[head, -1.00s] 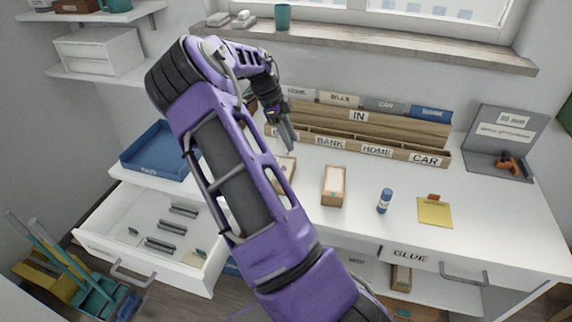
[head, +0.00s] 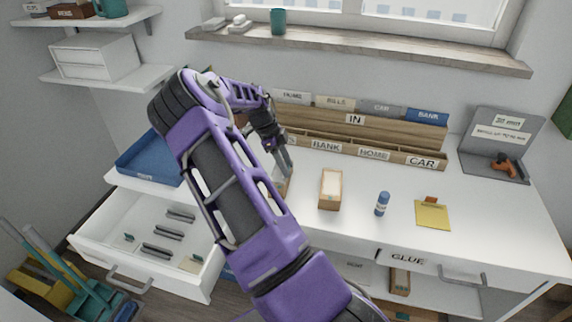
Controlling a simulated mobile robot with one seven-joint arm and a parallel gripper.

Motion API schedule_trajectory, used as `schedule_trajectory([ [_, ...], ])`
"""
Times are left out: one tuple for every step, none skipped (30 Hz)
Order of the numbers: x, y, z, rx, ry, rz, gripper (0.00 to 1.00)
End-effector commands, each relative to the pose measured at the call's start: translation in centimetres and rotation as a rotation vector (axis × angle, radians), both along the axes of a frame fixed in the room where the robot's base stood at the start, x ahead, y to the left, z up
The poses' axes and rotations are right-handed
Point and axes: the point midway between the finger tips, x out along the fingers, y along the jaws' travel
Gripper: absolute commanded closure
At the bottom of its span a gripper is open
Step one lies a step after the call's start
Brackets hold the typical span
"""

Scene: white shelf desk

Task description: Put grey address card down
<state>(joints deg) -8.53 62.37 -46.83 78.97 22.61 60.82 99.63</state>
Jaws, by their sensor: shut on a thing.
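My gripper (head: 283,160) is low over the white desk, at the left wooden box (head: 284,188), which my arm partly covers. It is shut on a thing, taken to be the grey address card. The card is too small and too hidden at the fingertips to make out its edges. I cannot tell whether the fingertips or the card touch the box.
A second wooden box (head: 330,190), a blue glue stick (head: 382,204) and a yellow pad (head: 432,214) stand to the right. A labelled wooden rack (head: 350,141) is behind. A blue tray (head: 147,160) and an open drawer (head: 128,222) are left.

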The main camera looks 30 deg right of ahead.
Motion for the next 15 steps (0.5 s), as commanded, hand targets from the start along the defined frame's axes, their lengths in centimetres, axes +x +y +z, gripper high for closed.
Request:
schedule_trajectory([
  [-0.01, -0.01, -0.07, 0.0, 0.0, 0.0, 0.51],
  [-0.01, -0.01, -0.05, 0.0, 0.0, 0.0, 0.46],
  [-0.01, -0.01, -0.06, 0.0, 0.0, 0.0, 0.39],
  [-0.01, -0.01, -0.06, 0.0, 0.0, 0.0, 0.33],
  [-0.01, -0.01, -0.06, 0.0, 0.0, 0.0, 0.28],
  [-0.01, -0.01, -0.06, 0.0, 0.0, 0.0, 0.27],
  [-0.01, -0.01, -0.05, 0.0, 0.0, 0.0, 0.27],
  [-0.01, -0.01, -0.05, 0.0, 0.0, 0.0, 0.27],
  [-0.01, -0.01, -0.05, 0.0, 0.0, 0.0, 0.27],
  [-0.01, -0.01, -0.05, 0.0, 0.0, 0.0, 0.27],
  [-0.01, 0.0, -0.05, 0.0, 0.0, 0.0, 0.27],
  [-0.01, -0.01, -0.05, 0.0, 0.0, 0.0, 0.27],
  [-0.01, -0.01, -0.01, 0.0, 0.0, 0.0, 0.27],
  [0.0, 0.0, 0.07, 0.0, 0.0, 0.0, 0.27],
  [-0.01, -0.01, 0.25, 0.0, 0.0, 0.0, 0.27],
])
